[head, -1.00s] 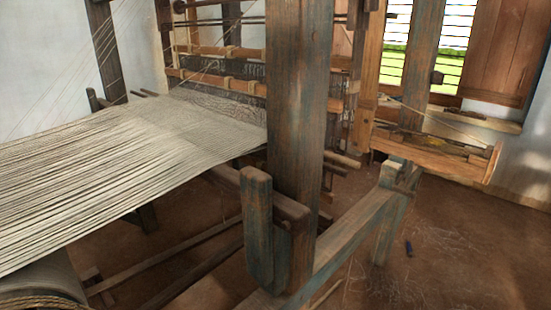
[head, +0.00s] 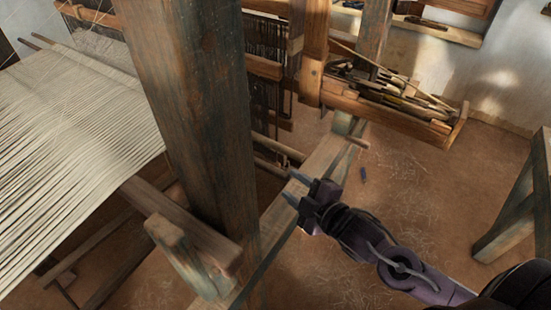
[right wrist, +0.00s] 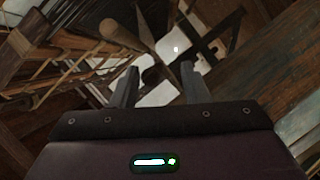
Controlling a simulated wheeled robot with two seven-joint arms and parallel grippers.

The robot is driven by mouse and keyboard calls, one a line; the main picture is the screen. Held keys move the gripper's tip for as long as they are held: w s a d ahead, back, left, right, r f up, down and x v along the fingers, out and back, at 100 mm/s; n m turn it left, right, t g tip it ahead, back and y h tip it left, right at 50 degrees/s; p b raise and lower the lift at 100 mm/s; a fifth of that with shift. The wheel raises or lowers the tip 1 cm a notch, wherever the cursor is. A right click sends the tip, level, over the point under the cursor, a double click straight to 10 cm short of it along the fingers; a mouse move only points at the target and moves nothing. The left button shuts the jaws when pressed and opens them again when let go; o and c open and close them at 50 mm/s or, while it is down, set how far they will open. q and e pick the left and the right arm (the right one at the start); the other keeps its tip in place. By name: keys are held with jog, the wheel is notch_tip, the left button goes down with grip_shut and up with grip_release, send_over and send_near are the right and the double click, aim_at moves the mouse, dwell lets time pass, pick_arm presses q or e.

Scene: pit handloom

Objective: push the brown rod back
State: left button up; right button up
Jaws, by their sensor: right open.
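Two brown rods stick out from behind the thick upright post, low beside the loom's frame. The upper rod (head: 278,147) ends just above my right gripper, and the lower rod (head: 272,170) is close to its left. I cannot tell which is the task's brown rod. My right gripper (head: 295,189) is open and empty, its fingers pointing left toward the rods. No contact with them shows. In the right wrist view both fingers of the right gripper (right wrist: 157,82) are apart with nothing between them. My left gripper is not in view.
A thick upright post (head: 195,110) stands left of my gripper. A low beam (head: 305,185) runs beneath it. Pale warp threads (head: 70,150) stretch at left. A wooden tray (head: 385,110) of sticks is at upper right. The floor at right is mostly clear, with a trestle (head: 515,200).

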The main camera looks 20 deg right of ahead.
aim_at(272, 170)
jog(key=shift+s+a+r, duration=0.3)
jog(key=shift+r, duration=0.35)
jog(key=shift+s+a+r, duration=0.3)
jog(key=shift+r, duration=0.3)
jog(key=shift+w, duration=0.25)
jog(key=p+x, duration=0.2)
jog(key=x, duration=0.4)
jog(key=shift+r, duration=0.1)
jog(key=shift+w+a+f, duration=0.2)
jog(key=shift+w, duration=0.4)
jog(key=shift+w+f, duration=0.1)
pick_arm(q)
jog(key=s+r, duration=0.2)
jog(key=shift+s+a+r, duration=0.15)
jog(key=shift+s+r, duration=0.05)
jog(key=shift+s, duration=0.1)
pick_arm(e)
grip_shut()
